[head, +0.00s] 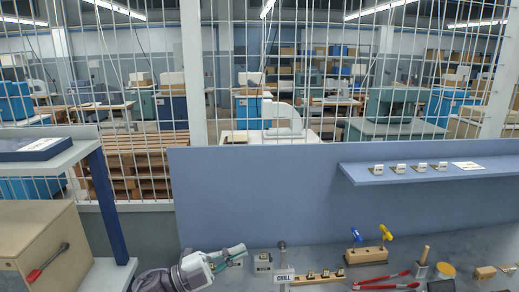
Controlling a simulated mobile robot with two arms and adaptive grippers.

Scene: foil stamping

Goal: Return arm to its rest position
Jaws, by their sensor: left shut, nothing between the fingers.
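My left gripper (238,255) is at the bottom of the head view, left of centre, over the left end of the grey bench (320,258). Its arm comes in from the lower left, and its fingers point right. The fingers are shut with nothing held. A small metal block (263,262) stands just right of the fingertips, and a "CHILL" sign (284,278) stands further right. My right gripper is not in view.
A wooden block with several small pieces (318,277), a rack with blue and yellow handles (369,255) and red-handled pliers (388,282) lie to the right. A blue panel (255,195) backs the bench. A shelf (430,172) juts out above. A box with a red handle (40,255) stands left.

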